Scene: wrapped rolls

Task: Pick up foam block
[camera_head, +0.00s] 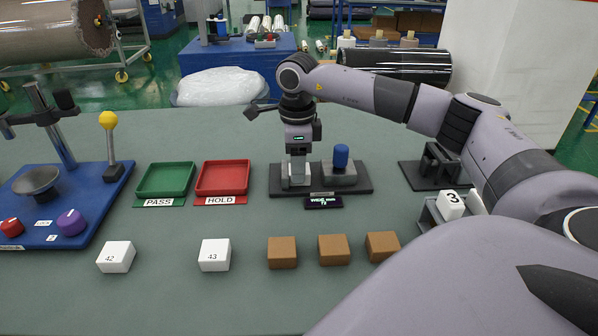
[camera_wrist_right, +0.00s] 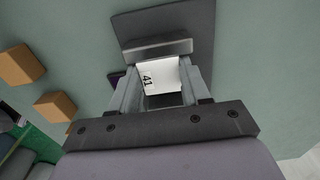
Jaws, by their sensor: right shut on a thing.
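My right gripper (camera_head: 296,180) points down over the left part of a dark test stand (camera_head: 322,193). In the right wrist view, the gripper (camera_wrist_right: 159,72) is shut on a white foam block marked 41 (camera_wrist_right: 158,78), which sits between the two fingers. In the head view, the fingers mostly hide this block, and I cannot tell whether it touches the stand. White blocks marked 42 (camera_head: 116,257) and 43 (camera_head: 215,255) lie apart on the table in front. My left gripper is not in view.
A green PASS tray (camera_head: 166,180) and a red HOLD tray (camera_head: 223,178) lie left of the stand. Several brown blocks (camera_head: 333,250) line the front. A blue board (camera_head: 88,205) with a scale pan stands at the left. A white piece marked 3 (camera_head: 450,204) is at the right.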

